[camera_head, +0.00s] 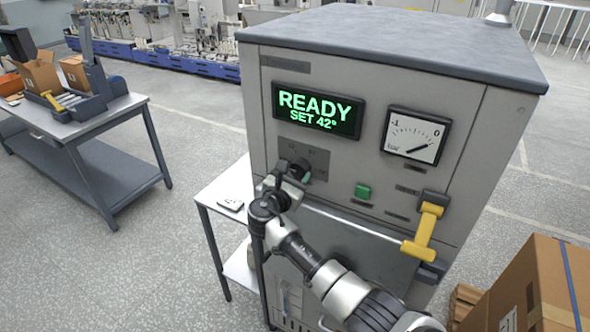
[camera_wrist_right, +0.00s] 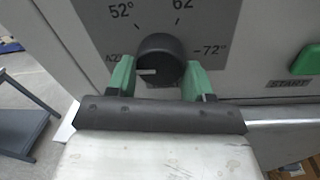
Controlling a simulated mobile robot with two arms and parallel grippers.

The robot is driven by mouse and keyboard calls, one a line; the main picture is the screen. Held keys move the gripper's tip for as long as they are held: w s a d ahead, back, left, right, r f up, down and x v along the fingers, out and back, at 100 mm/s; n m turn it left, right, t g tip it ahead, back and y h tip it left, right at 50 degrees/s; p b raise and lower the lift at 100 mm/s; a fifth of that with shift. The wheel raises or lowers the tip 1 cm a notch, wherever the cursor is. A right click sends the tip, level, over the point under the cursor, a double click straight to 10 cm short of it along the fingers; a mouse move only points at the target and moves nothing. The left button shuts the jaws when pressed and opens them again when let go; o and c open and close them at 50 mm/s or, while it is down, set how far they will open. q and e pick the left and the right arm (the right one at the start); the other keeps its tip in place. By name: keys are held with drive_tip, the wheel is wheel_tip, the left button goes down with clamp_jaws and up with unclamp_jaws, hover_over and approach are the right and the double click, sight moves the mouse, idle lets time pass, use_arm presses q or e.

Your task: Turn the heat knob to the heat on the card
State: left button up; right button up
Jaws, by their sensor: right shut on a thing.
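The heat knob (camera_wrist_right: 160,48) is round and dark, on the grey front panel of the machine. My right gripper (camera_wrist_right: 160,72) is shut on it, one green finger on each side. The knob's white pointer mark points left, toward a partly hidden label. The marks 52°, 62° and -72° show around it. In the head view my right gripper (camera_head: 293,178) covers most of the knob. The display (camera_head: 318,110) reads READY, SET 42°. A small white card (camera_head: 231,204) lies on the side table; its print is too small to read surely. My left gripper is out of view.
A green start button (camera_head: 363,192) sits right of the knob, with a pressure gauge (camera_head: 413,137) above and a yellow-handled lever (camera_head: 424,230) further right. A cardboard box (camera_head: 535,285) stands at lower right. A workbench (camera_head: 75,125) is at left, with open floor between.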

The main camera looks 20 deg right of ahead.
drive_tip(key=shift+n, duration=0.3)
drive_tip(key=o, duration=0.9)
drive_tip(key=b+v, duration=0.3)
drive_tip(key=v, duration=0.7)
drive_tip(key=shift+s+a, duration=0.25)
drive_tip(key=shift+f+b, duration=0.15)
drive_tip(key=shift+b, duration=0.15)
